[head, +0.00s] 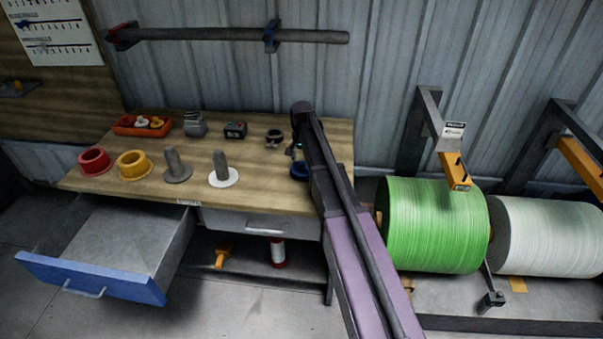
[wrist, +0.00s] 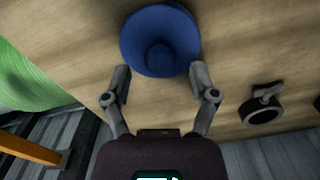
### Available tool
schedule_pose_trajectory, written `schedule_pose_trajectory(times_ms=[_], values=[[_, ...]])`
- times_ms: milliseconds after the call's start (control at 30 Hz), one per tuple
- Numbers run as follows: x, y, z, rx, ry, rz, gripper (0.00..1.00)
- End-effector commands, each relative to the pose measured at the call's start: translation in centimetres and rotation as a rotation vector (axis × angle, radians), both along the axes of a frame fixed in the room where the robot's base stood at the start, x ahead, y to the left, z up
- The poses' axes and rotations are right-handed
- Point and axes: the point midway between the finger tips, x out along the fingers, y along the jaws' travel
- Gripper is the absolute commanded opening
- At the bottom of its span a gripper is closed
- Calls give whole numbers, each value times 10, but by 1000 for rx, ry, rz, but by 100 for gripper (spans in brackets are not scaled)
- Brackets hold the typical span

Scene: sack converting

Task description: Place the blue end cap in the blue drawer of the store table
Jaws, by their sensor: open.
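The blue end cap (wrist: 160,38) lies on the wooden store table in the wrist view, with a round hub at its middle. In the head view the blue end cap (head: 299,170) shows only in part beside my arm. My gripper (wrist: 162,76) is open and empty, its two fingers apart at the near side of the cap. I cannot tell whether they touch it. The store table (head: 255,194) has a blue-fronted drawer (head: 90,279) at its left, pulled open, with a bare grey inside.
An orange tray (head: 128,130) and small tools line the back. A green roll (head: 436,225) on a stand is right of my arm. A second drawer (head: 262,223) is shut.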

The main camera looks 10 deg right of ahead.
Motion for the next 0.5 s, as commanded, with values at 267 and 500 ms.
schedule_pose_trajectory(times_ms=[267, 500], values=[[0, 0, -22, 0, 0, 0, 75], [0, 0, -24, 0, 0, 0, 75]])
